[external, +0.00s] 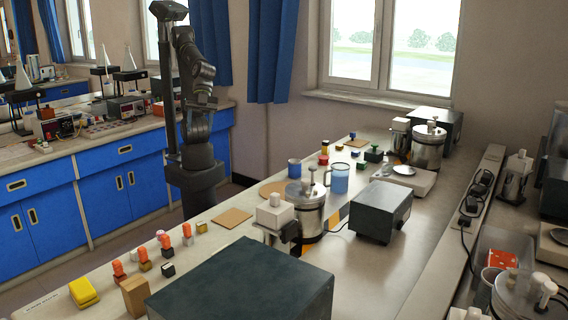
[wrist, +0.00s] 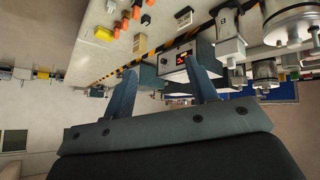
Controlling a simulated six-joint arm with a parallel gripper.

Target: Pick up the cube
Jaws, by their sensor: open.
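Several small blocks stand on the bench, and I cannot tell for sure which is the cube. A wooden block (external: 134,297) stands at the near left. A small dark block with a light top (external: 168,269) lies beyond it, beside several orange-topped pieces (external: 141,255). A small dark block (wrist: 146,20) also shows in the wrist view. My gripper (wrist: 161,65) is open, with nothing between its two blue-grey fingers. It is well away from the blocks. My arm stands upright behind the bench in the external view, where the fingers are hard to make out.
A large dark box (external: 245,283) fills the near bench. A yellow object (external: 83,292) lies left of the wooden block. Metal canisters (external: 306,208), a blue mug (external: 340,178) and a dark grey box (external: 381,211) crowd the middle.

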